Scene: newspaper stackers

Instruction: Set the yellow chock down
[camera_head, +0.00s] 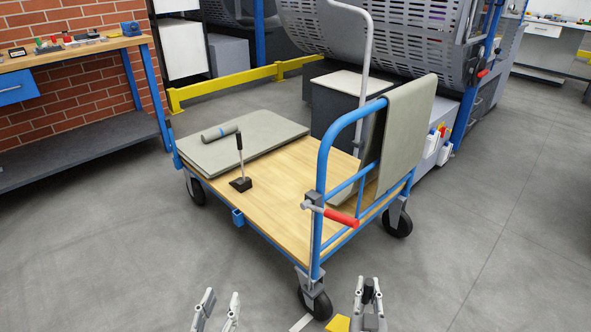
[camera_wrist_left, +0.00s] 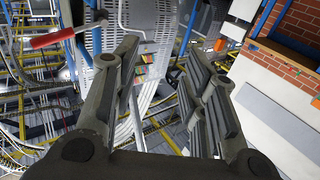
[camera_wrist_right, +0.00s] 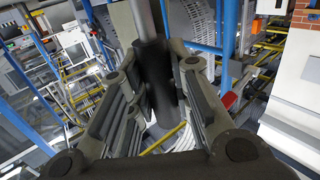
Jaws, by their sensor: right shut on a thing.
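The yellow chock (camera_head: 338,324) shows at the bottom edge of the head view, cut off by the frame, near the cart's front wheel. Whether it touches the floor cannot be told. My right gripper (camera_head: 369,289) is just right of it, shut on a dark handle grip. The right wrist view shows that grip (camera_wrist_right: 157,80) between the fingers, with a grey rod beyond it. The join between handle and chock is hidden. My left gripper (camera_head: 221,301) is open and empty, left of the wheel; its fingers (camera_wrist_left: 165,85) stand apart in the left wrist view.
A blue-framed cart with a wooden deck (camera_head: 268,195) stands ahead. It bears grey sheets (camera_head: 265,134), a roll (camera_head: 219,132) and a black block with an upright handle (camera_head: 241,184). A red-handled lever (camera_head: 341,217) juts from its frame. Floor to the right (camera_head: 480,250) is clear.

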